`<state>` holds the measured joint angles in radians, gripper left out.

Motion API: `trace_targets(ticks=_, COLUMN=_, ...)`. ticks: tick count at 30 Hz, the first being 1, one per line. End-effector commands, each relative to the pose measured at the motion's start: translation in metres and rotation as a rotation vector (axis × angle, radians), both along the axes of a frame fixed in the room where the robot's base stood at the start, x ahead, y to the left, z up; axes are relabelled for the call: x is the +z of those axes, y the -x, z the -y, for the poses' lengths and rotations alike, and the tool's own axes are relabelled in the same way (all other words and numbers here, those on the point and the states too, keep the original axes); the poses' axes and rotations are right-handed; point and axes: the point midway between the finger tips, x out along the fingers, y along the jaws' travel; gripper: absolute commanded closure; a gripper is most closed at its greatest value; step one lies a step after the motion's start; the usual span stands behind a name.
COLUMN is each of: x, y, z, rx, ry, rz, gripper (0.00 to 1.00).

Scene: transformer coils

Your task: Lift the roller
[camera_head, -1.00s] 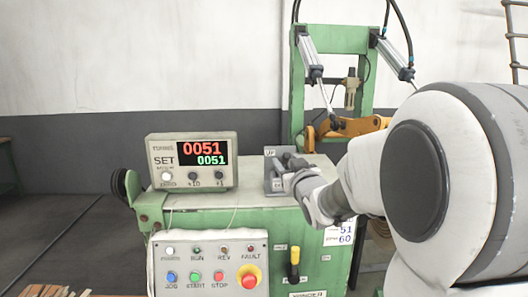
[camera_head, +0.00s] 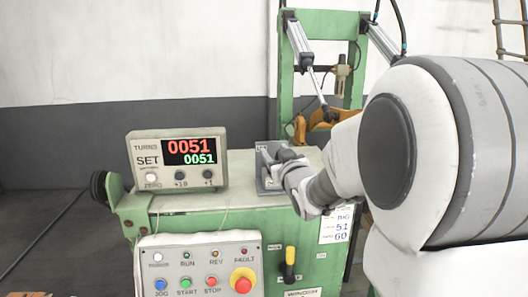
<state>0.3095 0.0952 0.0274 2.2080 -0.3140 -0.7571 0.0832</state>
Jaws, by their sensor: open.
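The roller itself is not clearly visible. An orange-yellow arm (camera_head: 299,126) sits low in the green upright frame (camera_head: 287,75) at the back, partly hidden by my arm. A pneumatic cylinder (camera_head: 299,43) slants down inside the frame, its rod end near the orange arm. On the green machine top, a small grey plate (camera_head: 263,182) bears a fitting that I cannot make out behind my gripper. My gripper (camera_head: 270,157) is at this plate, small and seen partly from behind. It is open; I cannot tell whether it touches the fitting.
A turns display (camera_head: 178,160) reading 0051 stands left on the machine top. A control box (camera_head: 197,265) with buttons and a red emergency stop (camera_head: 243,280) is at the front. A yellow-handled lever (camera_head: 290,257) is right of it.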

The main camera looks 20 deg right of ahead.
Motion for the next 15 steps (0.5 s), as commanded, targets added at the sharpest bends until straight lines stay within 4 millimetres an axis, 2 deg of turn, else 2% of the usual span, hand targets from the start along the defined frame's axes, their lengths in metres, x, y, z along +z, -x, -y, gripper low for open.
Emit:
trace_targets(ticks=4, x=-0.0002, y=0.0, z=0.0, rx=0.0, ry=0.0, rz=0.0, gripper=0.46)
trace_targets(ticks=13, x=0.0, y=0.0, z=-0.0001, rx=0.0, ry=0.0, rz=0.0, gripper=1.0)
trace_targets(ticks=15, x=0.0, y=0.0, z=0.0, rx=0.0, ry=0.0, rz=0.0, gripper=1.0)
